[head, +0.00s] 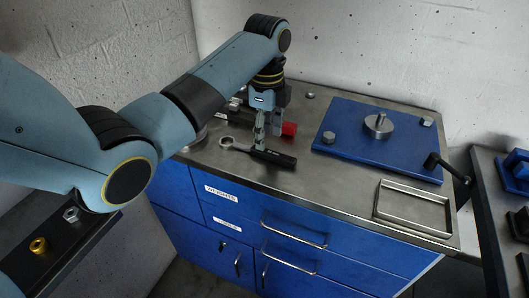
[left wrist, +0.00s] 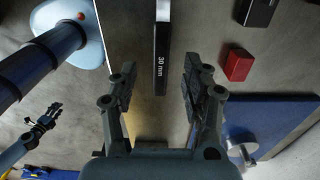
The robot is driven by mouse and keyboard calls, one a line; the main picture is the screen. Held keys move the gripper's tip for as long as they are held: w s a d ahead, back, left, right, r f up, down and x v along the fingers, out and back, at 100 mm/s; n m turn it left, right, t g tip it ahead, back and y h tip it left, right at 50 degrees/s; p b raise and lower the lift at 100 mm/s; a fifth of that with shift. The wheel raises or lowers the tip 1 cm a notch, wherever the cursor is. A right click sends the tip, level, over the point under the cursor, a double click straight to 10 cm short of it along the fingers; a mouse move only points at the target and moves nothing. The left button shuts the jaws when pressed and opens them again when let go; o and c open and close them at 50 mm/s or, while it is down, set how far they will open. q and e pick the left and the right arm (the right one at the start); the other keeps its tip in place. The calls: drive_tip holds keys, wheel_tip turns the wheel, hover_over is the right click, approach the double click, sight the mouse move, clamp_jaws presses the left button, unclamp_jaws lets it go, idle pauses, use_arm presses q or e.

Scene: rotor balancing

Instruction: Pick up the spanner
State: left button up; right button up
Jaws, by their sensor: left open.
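The spanner lies on the steel worktop, with a bright ring end (head: 226,143) at left and a black handle (head: 272,157) at right. In the left wrist view its handle (left wrist: 161,55) is marked "30 mm". My left gripper (head: 267,142) points down over the handle. In the left wrist view my left gripper (left wrist: 158,85) is open, with its two fingers apart on either side of the handle's lower end in the picture; no contact shows. The ring end is outside that view. My right gripper (left wrist: 42,120) shows small at lower left there; its jaws are too small to judge.
A red block (head: 289,129) lies just behind the spanner. A blue plate (head: 340,150) with a metal disc (head: 378,124) stands to the right. An empty metal tray (head: 415,229) sits near the front right. The worktop between spanner and tray is clear.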

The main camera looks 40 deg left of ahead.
sight(268, 151)
use_arm(q)
wheel_tip(268, 151, down, 5)
drive_tip(key=shift+w+d+f, duration=0.1)
drive_tip(key=shift+d+f, duration=0.05)
drive_tip(key=shift+c, duration=0.4)
clamp_jaws()
